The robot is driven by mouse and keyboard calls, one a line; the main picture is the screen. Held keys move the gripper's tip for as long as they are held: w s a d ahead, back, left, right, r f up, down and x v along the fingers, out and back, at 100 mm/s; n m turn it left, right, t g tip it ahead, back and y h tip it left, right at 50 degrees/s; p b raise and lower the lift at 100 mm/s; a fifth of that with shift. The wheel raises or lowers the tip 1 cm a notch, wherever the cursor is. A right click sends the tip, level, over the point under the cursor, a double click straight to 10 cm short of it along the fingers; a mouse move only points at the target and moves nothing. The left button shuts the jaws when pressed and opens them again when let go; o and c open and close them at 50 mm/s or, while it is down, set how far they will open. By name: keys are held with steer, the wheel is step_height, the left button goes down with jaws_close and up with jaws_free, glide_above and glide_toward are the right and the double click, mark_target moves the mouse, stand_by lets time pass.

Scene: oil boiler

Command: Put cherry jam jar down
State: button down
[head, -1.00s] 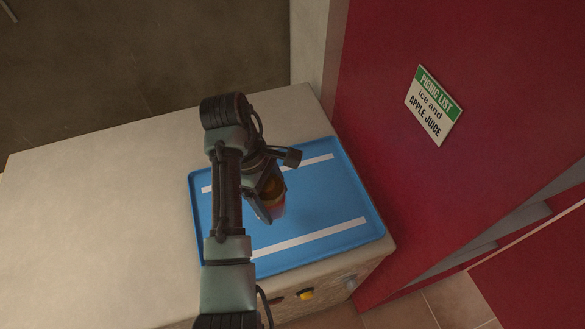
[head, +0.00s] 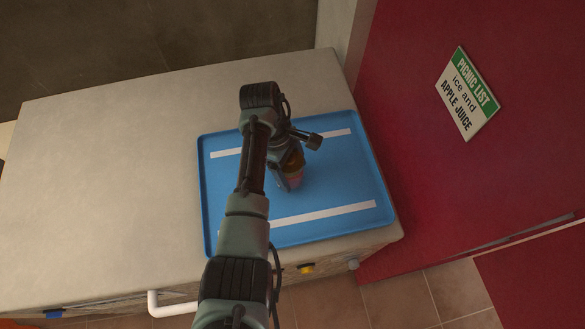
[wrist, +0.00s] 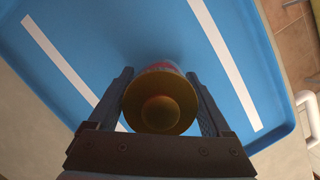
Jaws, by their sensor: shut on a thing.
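The cherry jam jar (head: 291,174) has a gold lid and a reddish body. It is over the middle of the blue tray (head: 330,185) in the head view, partly hidden by my arm. In the wrist view the jar (wrist: 160,100) shows lid-end toward the camera, between the two fingers of my gripper (wrist: 160,98). My gripper (head: 285,182) is shut on the jar. I cannot tell whether the jar's base touches the tray.
The blue tray with two white stripes lies on a pale counter (head: 110,170). The tray is otherwise empty, with free room right of the jar. A red wall panel with a picnic list sign (head: 467,92) stands on the right. A white handle (head: 170,304) sticks out at the counter's front.

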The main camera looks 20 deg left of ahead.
steer(key=shift+f, duration=0.2)
steer(key=shift+f, duration=0.15)
jaws_free()
steer(key=p+v, duration=0.1)
steer(key=v, duration=1.1)
